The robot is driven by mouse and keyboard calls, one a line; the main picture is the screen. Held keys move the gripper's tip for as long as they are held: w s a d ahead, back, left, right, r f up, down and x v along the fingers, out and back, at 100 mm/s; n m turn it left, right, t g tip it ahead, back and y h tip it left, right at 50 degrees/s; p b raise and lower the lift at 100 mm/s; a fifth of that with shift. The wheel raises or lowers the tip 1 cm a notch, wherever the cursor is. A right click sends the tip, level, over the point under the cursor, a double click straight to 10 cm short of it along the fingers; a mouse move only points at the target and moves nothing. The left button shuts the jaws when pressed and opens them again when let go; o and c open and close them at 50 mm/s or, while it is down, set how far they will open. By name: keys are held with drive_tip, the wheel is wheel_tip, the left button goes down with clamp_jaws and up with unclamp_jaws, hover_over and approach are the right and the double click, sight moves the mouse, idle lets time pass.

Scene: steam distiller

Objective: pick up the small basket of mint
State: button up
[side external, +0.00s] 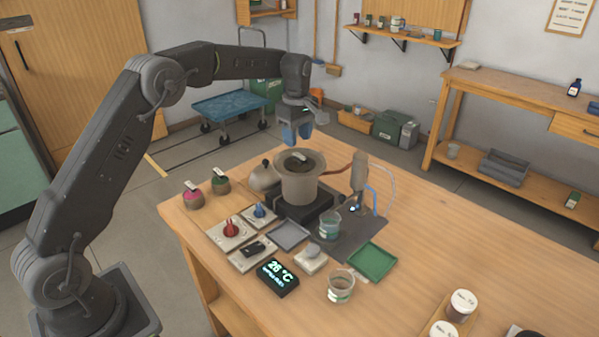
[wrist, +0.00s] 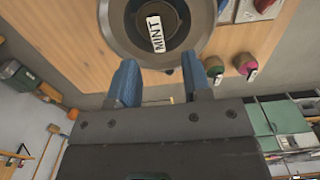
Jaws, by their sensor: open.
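A tan, wide-mouthed pot (side external: 300,181) stands on a black base on the wooden table. A dark round insert with a white tag lies inside its mouth. In the wrist view the tag (wrist: 156,33) reads MINT, and the pot's rim (wrist: 120,38) surrounds the dark insert. Whether the insert is a basket is hard to tell. My gripper (side external: 300,135) has blue fingers and hangs above the pot, apart from it. In the wrist view my gripper (wrist: 160,78) is open and empty, its fingertips just below the pot's rim in the picture.
Two small tagged containers, pink (side external: 193,199) and green (side external: 220,184), stand left of the pot. A rounded lid-like piece (side external: 263,178) is beside it. Knob panels, a temperature display (side external: 278,277), glass beakers (side external: 341,287) and a green tray (side external: 372,262) lie in front. The table's right side has free room.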

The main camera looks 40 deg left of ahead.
sight(300, 156)
drive_tip(key=shift+w+d+f, duration=0.1)
drive_tip(key=shift+d+f, duration=0.05)
drive_tip(key=shift+f, duration=1.6)
drive_tip(key=shift+w+d+f, duration=0.1)
drive_tip(key=shift+f, duration=1.65)
drive_tip(key=shift+c, duration=0.3)
clamp_jaws()
